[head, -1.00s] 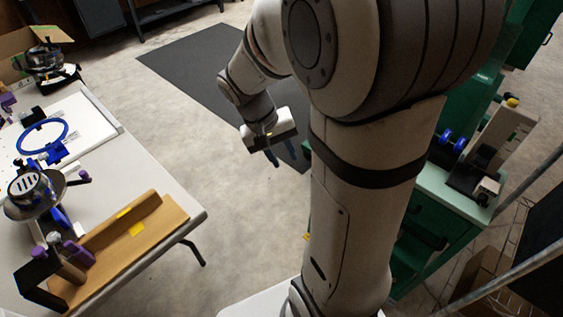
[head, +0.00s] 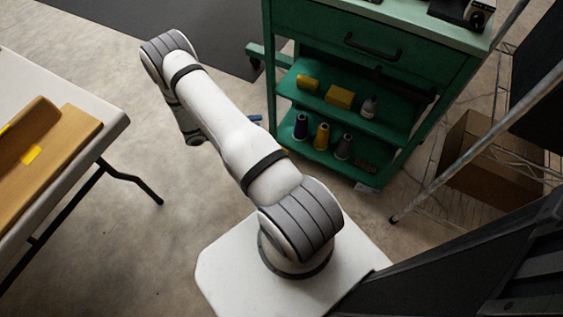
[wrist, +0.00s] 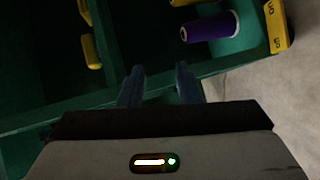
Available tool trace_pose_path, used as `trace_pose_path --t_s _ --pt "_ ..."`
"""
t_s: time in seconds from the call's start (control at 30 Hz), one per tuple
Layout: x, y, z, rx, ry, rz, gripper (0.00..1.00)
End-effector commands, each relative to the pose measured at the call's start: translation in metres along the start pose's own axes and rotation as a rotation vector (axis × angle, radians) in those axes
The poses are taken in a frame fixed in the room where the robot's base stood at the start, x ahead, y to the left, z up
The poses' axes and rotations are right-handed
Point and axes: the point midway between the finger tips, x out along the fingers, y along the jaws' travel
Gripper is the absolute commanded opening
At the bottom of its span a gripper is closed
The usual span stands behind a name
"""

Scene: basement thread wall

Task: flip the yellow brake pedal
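I cannot pick out the yellow brake pedal for certain in either view. In the wrist view, a rounded yellow piece (wrist: 91,50) shows in the dark green structure at upper left, with another yellow piece (wrist: 85,12) above it; I cannot tell what they are. My gripper (wrist: 160,76) shows two blue fingers apart with nothing between them, in front of a green edge. In the head view my arm hides most of the gripper; only a small blue bit shows left of the green cart (head: 365,68).
The cart's shelves hold yellow boxes (head: 340,97) and spools. A white table (head: 112,118) stands left, a wire rack (head: 440,165) right. Floor between table and cart is clear.

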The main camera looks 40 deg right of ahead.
Motion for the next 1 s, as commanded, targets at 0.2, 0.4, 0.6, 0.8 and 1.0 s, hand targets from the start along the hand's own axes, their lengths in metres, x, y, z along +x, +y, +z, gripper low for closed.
trace_pose_path --t_s 0.2,0.4,0.6,0.8,1.0 --pt "0.053 -0.145 0.033 0.036 0.159 0.093 0.31" --pt "0.078 -0.212 0.058 0.069 0.263 0.115 0.31" --pt "0.09 -0.23 0.064 0.082 0.297 0.118 0.31" --pt "0.116 -0.227 0.057 0.083 0.294 0.117 0.31" --pt "0.144 -0.223 0.049 0.082 0.294 0.117 0.31"
